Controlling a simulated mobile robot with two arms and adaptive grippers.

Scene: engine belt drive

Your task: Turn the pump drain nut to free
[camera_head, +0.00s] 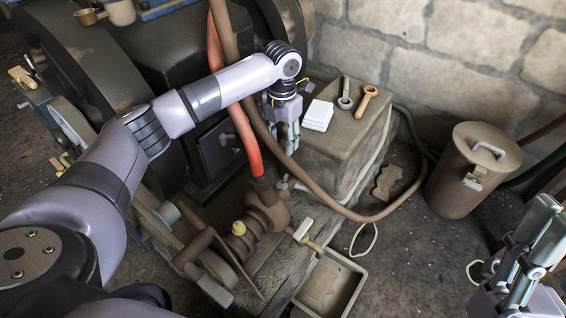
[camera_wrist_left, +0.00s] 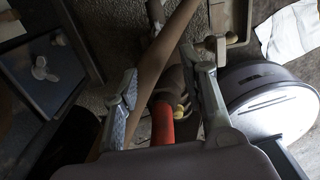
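The pump (camera_head: 268,212) is a rusty brown body at the foot of the red hose (camera_head: 240,122). A small yellow cap-like part (camera_head: 238,228) sits at its left, and a spout with a pale handle (camera_head: 304,229) sticks out at its right. I cannot tell which part is the drain nut. My left gripper (camera_head: 289,147) hangs above and behind the pump, with its fingers pointing down. In the left wrist view its fingers (camera_wrist_left: 166,108) are apart, with the red hose (camera_wrist_left: 163,124) showing beyond the gap. My right gripper (camera_head: 540,210) is at the lower right, away from the pump.
A shallow tray (camera_head: 357,286) lies below the spout. A lidded bin (camera_head: 455,190) stands right. A brown hose (camera_head: 340,207) loops beside the block.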

